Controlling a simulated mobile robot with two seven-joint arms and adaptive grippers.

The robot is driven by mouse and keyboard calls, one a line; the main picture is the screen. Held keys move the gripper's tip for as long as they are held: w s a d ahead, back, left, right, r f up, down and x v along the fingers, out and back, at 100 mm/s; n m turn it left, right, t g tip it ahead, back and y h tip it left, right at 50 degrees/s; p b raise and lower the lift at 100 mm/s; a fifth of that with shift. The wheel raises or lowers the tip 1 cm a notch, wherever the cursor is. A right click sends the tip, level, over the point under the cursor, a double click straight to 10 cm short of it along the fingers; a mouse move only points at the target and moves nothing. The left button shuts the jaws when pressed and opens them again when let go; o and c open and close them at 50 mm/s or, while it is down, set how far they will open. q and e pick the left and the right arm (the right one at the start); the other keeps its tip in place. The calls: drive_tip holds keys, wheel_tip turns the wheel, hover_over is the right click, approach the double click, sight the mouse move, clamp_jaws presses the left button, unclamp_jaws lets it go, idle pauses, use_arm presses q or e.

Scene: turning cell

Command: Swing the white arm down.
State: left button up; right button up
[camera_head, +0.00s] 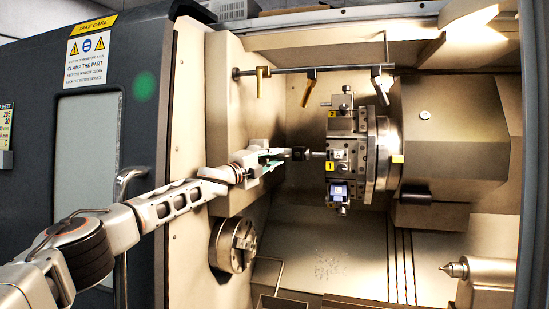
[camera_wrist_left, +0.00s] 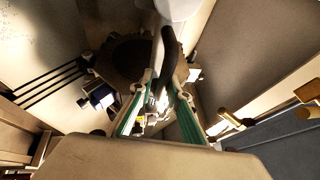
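My left gripper (camera_head: 280,156) reaches into the machine from the left. A white piece (camera_head: 258,143), which looks like the white arm, shows just above its fingers, partly hidden by them. A black block (camera_head: 298,153) with a thin pin shows just beyond the fingertips. In the left wrist view, a rounded white part (camera_wrist_left: 178,7) is at the top edge, and a dark bar (camera_wrist_left: 169,50) runs from it to between the fingertips. The green-padded fingers (camera_wrist_left: 163,80) stand apart on either side of the bar; I cannot tell whether they touch it. My right gripper is out of view.
The tool turret (camera_head: 341,155) is close to the right of the gripper. A chuck (camera_head: 234,245) is below it. A rail with nozzles (camera_head: 310,70) runs above. A pointed tailstock (camera_head: 484,280) is at lower right. The door (camera_head: 75,200) with its handle is at left.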

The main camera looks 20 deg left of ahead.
use_arm(q)
drive_tip(key=v, duration=1.2)
idle(0.5)
idle(0.3)
